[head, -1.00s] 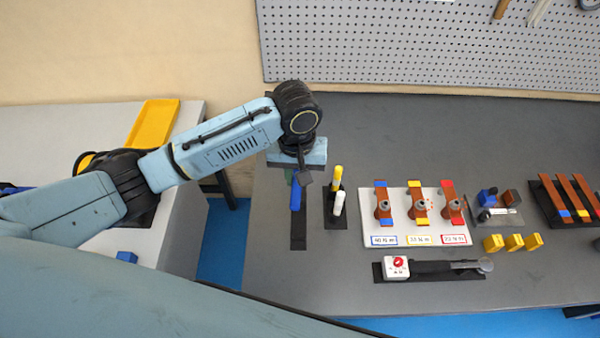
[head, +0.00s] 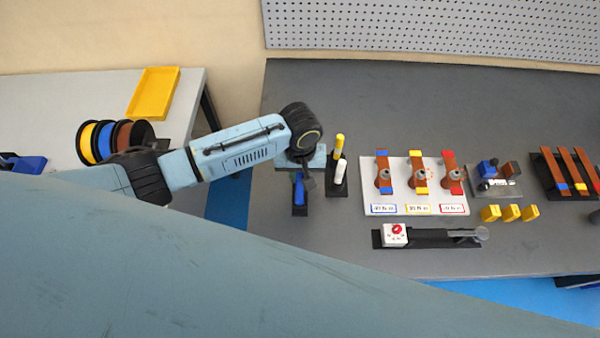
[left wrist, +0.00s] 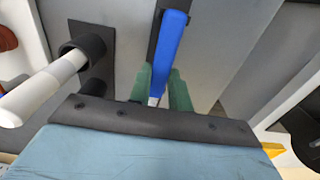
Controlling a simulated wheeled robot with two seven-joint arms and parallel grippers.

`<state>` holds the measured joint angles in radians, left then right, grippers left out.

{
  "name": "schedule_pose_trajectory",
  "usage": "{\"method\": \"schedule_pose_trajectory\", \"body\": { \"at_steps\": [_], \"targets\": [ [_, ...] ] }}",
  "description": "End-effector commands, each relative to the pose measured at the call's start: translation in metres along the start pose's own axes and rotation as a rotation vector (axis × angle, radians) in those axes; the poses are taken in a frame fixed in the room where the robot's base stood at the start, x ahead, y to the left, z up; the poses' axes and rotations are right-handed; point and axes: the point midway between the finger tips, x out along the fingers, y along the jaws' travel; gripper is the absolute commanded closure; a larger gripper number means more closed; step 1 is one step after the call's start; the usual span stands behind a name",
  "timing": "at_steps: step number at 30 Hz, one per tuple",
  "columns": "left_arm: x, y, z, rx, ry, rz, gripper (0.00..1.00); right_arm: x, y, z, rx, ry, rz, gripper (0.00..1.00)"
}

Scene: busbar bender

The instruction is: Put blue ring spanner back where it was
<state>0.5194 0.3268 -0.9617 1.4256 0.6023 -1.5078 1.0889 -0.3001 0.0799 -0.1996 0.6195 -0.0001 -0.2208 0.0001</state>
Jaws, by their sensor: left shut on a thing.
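The blue ring spanner (head: 299,189) hangs under my left gripper (head: 304,172), over the near part of a narrow black strip (head: 299,211) on the grey bench. In the left wrist view its blue handle (left wrist: 168,45) runs between the green finger pads of the left gripper (left wrist: 160,88), which is shut on it. The black strip (left wrist: 153,32) shows beside and behind the handle. The ring end is hidden. I cannot tell whether the spanner touches the strip. My right gripper is not in view.
Yellow and white markers (head: 340,172) stand in a black holder close right of my gripper. Further right are a white board (head: 402,168) with busbars, a torque wrench (head: 430,238) and yellow blocks (head: 510,213). A side table at left bears spools (head: 105,140) and a yellow tray (head: 154,93).

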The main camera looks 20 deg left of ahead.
Motion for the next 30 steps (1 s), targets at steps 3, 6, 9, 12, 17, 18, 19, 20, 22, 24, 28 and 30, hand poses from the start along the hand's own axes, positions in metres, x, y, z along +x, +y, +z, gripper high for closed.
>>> {"method": "schedule_pose_trajectory", "body": {
  "at_steps": [3, 6, 9, 12, 17, 18, 19, 20, 22, 24, 28, 30],
  "targets": [
    [-0.0009, 0.0005, -0.0003, 0.000, 0.001, 0.002, 1.00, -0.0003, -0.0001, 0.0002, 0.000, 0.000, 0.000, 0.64],
    [-0.0007, 0.0005, -0.0003, 0.000, 0.001, 0.002, 1.00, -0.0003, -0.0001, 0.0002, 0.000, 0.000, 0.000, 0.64],
    [0.0021, 0.0005, -0.0002, -0.001, 0.000, 0.002, 1.00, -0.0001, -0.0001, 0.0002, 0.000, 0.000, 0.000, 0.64],
    [0.0049, 0.0007, -0.0003, -0.001, 0.001, 0.003, 1.00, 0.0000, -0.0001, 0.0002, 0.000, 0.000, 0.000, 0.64],
    [0.0057, 0.0004, -0.0003, 0.000, 0.000, 0.002, 0.65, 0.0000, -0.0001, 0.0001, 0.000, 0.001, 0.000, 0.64],
    [0.0057, 0.0004, -0.0003, 0.000, 0.000, 0.002, 0.60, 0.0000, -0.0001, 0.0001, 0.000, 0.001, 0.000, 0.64],
    [0.0057, 0.0003, -0.0002, 0.000, 0.000, 0.002, 0.59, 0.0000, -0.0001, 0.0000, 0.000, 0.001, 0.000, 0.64],
    [0.0057, 0.0003, -0.0002, 0.000, 0.000, 0.002, 0.59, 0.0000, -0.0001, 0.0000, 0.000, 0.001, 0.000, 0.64],
    [0.0057, 0.0003, -0.0002, 0.000, 0.000, 0.001, 0.59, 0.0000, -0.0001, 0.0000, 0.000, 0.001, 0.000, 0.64],
    [0.0057, 0.0002, -0.0002, 0.000, 0.000, 0.001, 0.59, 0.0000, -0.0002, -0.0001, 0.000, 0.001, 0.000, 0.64],
    [0.0033, 0.0002, -0.0005, 0.000, 0.001, 0.001, 0.59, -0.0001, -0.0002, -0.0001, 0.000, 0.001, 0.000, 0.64],
    [-0.0021, 0.0000, -0.0008, 0.001, 0.002, 0.001, 0.59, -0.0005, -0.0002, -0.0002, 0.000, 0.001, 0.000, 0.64]
  ]
}}
